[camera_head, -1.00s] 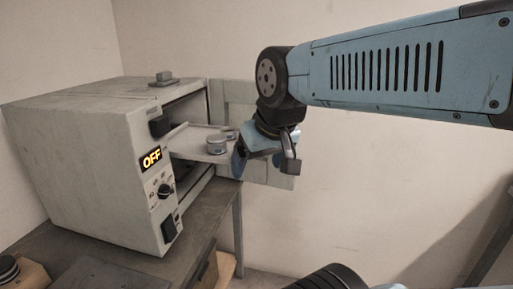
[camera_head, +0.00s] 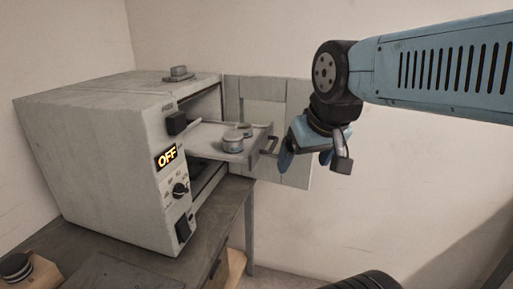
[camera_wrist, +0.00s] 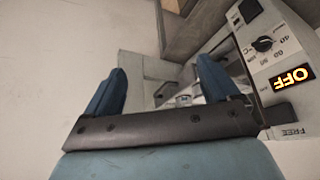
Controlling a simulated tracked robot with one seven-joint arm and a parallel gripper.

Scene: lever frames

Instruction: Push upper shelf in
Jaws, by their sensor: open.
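The upper shelf (camera_head: 205,139) is a pale flat tray that sticks out of the oven-like cabinet (camera_head: 100,160), with a dark handle (camera_head: 268,145) at its outer end. Small round metal containers (camera_head: 233,141) stand on it. My gripper (camera_head: 307,160) is just to the right of the handle, apart from it in the head view, with blue fingers pointing down. In the wrist view the two fingers (camera_wrist: 160,88) are spread with nothing between them. The shelf's end is partly hidden behind the fingers there.
The cabinet's open door (camera_head: 295,170) stands behind the shelf. Its front panel has a lit OFF display (camera_head: 166,157) and a knob (camera_head: 180,190). The cabinet stands on a dark table (camera_head: 225,205).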

